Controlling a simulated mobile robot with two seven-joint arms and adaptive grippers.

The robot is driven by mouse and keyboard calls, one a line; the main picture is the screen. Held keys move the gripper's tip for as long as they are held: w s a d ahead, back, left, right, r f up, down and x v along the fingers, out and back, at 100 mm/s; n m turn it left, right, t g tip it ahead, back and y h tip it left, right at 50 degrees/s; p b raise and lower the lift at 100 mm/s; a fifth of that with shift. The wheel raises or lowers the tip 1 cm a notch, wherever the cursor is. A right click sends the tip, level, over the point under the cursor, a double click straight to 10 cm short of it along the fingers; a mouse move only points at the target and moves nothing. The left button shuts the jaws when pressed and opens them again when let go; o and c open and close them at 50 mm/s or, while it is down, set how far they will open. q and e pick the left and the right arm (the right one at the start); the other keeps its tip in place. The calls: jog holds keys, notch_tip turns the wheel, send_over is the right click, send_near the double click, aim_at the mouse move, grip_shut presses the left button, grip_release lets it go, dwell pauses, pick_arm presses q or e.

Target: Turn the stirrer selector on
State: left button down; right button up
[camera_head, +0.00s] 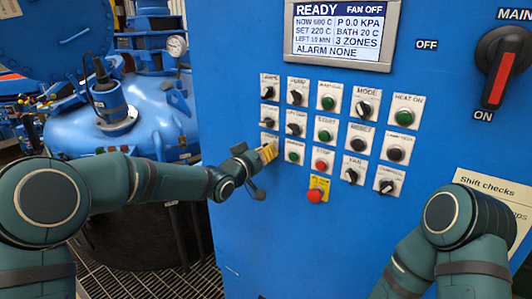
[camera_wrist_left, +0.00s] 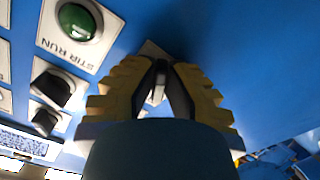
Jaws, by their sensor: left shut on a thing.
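The blue control panel (camera_head: 300,230) faces me. My left gripper (camera_head: 268,153) is at the left column of controls, in the third row, and covers most of the control there. Its plate (camera_head: 268,137) shows above the fingers; I take it for the stirrer selector, but its label is hard to read. Which way the knob points is hidden. My right gripper is outside the view.
Several knobs and buttons surround the gripper closely, including a red stop button on a yellow plate (camera_head: 317,192). A display (camera_head: 340,32) reads READY. A large main switch (camera_head: 502,62) is at upper right. A blue vessel (camera_head: 125,115) stands at left.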

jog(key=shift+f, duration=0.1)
pick_arm(q)
jog(key=shift+f+m+b, duration=0.1)
jog(key=shift+m+b, duration=0.5)
jog(key=shift+b, duration=0.25)
jog(key=m+b, duration=0.7)
jog(key=m, duration=0.1)
jog(key=shift+w+a, duration=0.1)
jog(key=shift+m+b, duration=0.55)
jog(key=shift+m, duration=0.75)
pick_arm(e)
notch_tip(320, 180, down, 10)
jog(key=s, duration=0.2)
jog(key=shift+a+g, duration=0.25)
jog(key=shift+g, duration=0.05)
pick_arm(q)
jog(key=shift+r, duration=0.2)
jog(key=c, duration=1)
grip_release()
